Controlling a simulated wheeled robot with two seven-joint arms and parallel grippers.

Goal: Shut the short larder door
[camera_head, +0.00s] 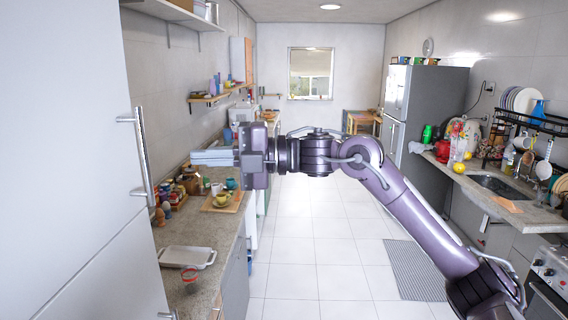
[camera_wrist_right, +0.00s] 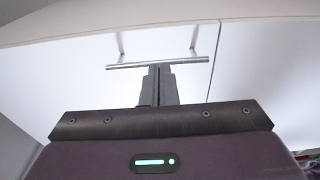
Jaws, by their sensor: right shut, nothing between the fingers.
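Two tall, pale larder fronts fill the left of the head view. An upper door (camera_head: 65,110) carries a vertical metal bar handle (camera_head: 142,155) near its right edge. A slanted seam parts it from a lower door (camera_head: 115,275). I cannot tell which one is the short door or how far either stands open. My right gripper (camera_head: 200,157) is shut and empty, pointing left, with its tips to the right of the handle. In the right wrist view, the shut fingers (camera_wrist_right: 157,85) point at a bar handle (camera_wrist_right: 157,63); contact is unclear. My left gripper is out of view.
A counter (camera_head: 225,245) with jars, cups and a white tray (camera_head: 187,257) runs beside the larder. A sink counter (camera_head: 480,180), dish rack and oven stand at right, with a fridge (camera_head: 425,105) beyond. The tiled floor between is clear apart from a grey mat (camera_head: 415,270).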

